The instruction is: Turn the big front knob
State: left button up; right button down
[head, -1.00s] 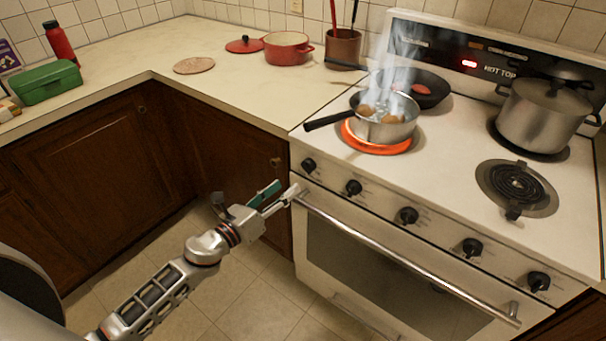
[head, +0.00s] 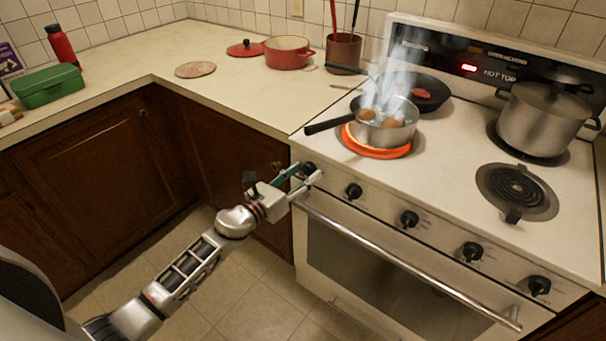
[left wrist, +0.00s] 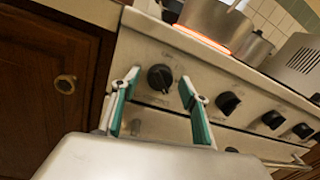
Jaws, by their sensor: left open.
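The stove front has a row of black knobs. The leftmost knob (head: 309,168) is below the glowing front burner, and its pointer shows in the left wrist view (left wrist: 160,77). My left gripper (head: 309,175) is open at this knob, with its fingers on either side of it in the picture. In the left wrist view the gripper (left wrist: 158,85) has the knob between its fingertips; I cannot tell whether they touch it. A steaming saucepan (head: 382,130) with brown round items sits on the glowing front left burner (head: 376,152). My right gripper is not in view.
The oven handle (head: 410,262) runs just below the knobs. The saucepan's black handle (head: 330,123) sticks out left over the counter edge. A frying pan (head: 437,92) and a large pot (head: 545,118) stand at the back. The front right coil (head: 517,182) is bare.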

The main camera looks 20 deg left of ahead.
pick_arm(q)
jog(key=c, duration=1.1)
jog(key=n, duration=0.4)
jog(key=shift+f, duration=0.1)
jog(key=n, duration=0.3)
jog(key=shift+n+t+b, duration=0.3)
jog(key=shift+n+t, duration=0.1)
jog(key=n, duration=0.4)
jog(key=shift+n+p, duration=0.35)
jog(key=shift+n, duration=0.05)
jog(key=n+y+p, duration=0.1)
jog(key=n, duration=0.5)
jog(key=shift+s+d+p, duration=0.1)
jog(key=shift+p, duration=0.25)
